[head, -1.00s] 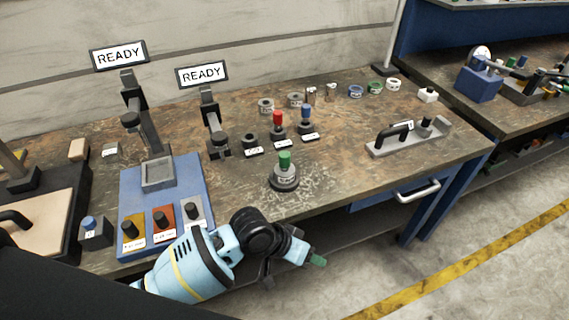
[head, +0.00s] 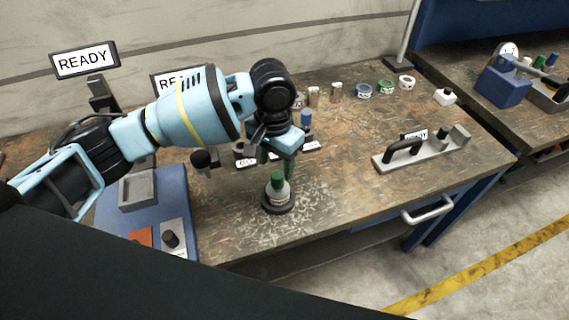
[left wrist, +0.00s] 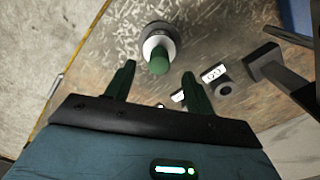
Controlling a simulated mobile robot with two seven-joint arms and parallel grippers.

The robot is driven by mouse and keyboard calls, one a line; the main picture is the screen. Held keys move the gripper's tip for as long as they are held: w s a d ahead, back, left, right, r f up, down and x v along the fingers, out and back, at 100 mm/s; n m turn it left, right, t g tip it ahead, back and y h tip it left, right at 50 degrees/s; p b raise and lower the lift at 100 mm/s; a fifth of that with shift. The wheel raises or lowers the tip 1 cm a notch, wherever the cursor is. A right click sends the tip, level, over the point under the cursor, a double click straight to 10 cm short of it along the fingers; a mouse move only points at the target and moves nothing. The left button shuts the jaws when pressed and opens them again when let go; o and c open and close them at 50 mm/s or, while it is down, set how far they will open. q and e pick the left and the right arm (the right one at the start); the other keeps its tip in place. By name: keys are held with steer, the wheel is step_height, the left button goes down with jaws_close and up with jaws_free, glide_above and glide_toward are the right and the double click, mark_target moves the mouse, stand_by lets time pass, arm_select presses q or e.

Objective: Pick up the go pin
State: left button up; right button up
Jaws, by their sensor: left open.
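The go pin, a grey pin with a green top (head: 278,184), stands upright in a round dark base near the front of the table. It also shows in the left wrist view, where its green top (left wrist: 158,62) lies ahead of and between the fingers. My left gripper (head: 278,165) is open and empty, pointing down just above and behind the pin in the head view. Its green fingertips show apart in the left wrist view (left wrist: 158,85). My right gripper is in neither view.
A blue-capped pin (head: 306,118) stands behind the gripper, near small labels (head: 311,146). A grey fixture with a black handle (head: 405,150) is to the right. A blue stand (head: 185,205) is to the left. The table between pin and fixture is clear.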

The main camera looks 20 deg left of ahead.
mark_target(277, 175)
arm_select(q)
steer(key=shift+w, duration=0.5)
steer(key=shift+s+f, duration=0.1)
steer(key=shift+s, duration=0.15)
steer(key=shift+s+f, duration=0.15)
steer(key=shift+f, duration=1.15)
step_height(277, 175, down, 5)
steer(key=shift+d+r+b, duration=0.1)
steer(key=shift+b, duration=0.2)
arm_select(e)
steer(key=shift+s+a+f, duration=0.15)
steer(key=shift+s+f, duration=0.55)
